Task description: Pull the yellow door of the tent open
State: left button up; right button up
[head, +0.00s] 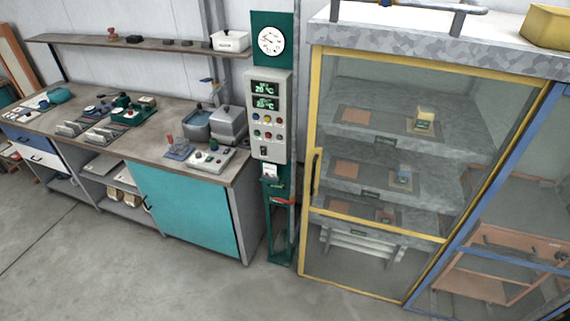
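The yellow door (313,130) is a yellow frame with a clear pane on the front of the grey tent (440,42), at the right of the head view. It looks shut. Through the pane I see grey shelves (440,148) holding orange-brown squares and small yellow and blue items. Neither of my grippers is in view.
A blue-framed door (485,205) adjoins on the right. A green post with a control panel (268,118) stands just left of the yellow door. A workbench (145,150) with tools and a turquoise cabinet (185,208) is further left. The floor in front is clear.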

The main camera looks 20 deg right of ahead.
aim_at(312, 152)
jog(key=z, duration=0.05)
jog(key=i, duration=0.7)
jog(key=z, duration=0.9)
jog(key=i, duration=0.45)
jog(key=z, duration=0.5)
